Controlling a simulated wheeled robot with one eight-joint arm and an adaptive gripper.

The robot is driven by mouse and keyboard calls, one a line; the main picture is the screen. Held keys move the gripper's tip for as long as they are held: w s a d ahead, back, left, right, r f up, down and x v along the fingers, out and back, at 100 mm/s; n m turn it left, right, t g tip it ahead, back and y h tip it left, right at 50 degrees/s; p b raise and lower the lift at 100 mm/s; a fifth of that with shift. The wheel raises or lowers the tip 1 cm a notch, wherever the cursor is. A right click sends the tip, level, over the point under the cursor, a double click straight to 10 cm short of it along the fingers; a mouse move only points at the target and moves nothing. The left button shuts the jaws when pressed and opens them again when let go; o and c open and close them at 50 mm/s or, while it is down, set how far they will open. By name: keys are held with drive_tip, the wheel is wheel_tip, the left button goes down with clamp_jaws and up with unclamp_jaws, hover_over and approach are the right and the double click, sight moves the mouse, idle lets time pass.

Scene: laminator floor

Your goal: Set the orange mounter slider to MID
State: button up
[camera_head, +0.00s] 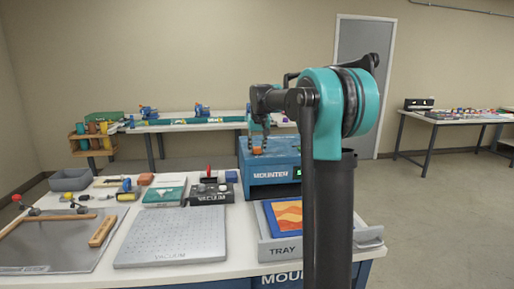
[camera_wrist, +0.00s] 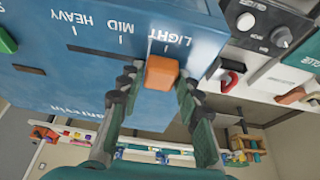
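The blue mounter (camera_head: 271,172) stands at the back of the table, with its name on the front. Its orange slider (camera_wrist: 161,73) is a block on the top face, beside the LIGHT mark in the wrist view, which shows the labels upside down. The MID and HEAVY marks lie to its left there, along a dark slot. My gripper (camera_wrist: 158,84) is open, with one finger on each side of the slider; firm contact is not visible. In the head view my gripper (camera_head: 257,138) points down over the mounter, and the slider (camera_head: 256,151) shows just below it.
A black vacuum control box (camera_head: 208,194) stands left of the mounter. A perforated vacuum plate (camera_head: 172,236) lies in front of it. A grey tray (camera_head: 266,248) with an orange and blue picture sits at front right. A green light shows on the mounter's front.

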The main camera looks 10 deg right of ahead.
sight(268, 152)
clamp_jaws()
drive_tip(key=shift+d, duration=0.1)
drive_tip(key=d, duration=0.4)
drive_tip(key=shift+d, duration=0.4)
drive_tip(key=o, duration=0.6)
unclamp_jaws()
drive_tip(key=shift+c, duration=0.2)
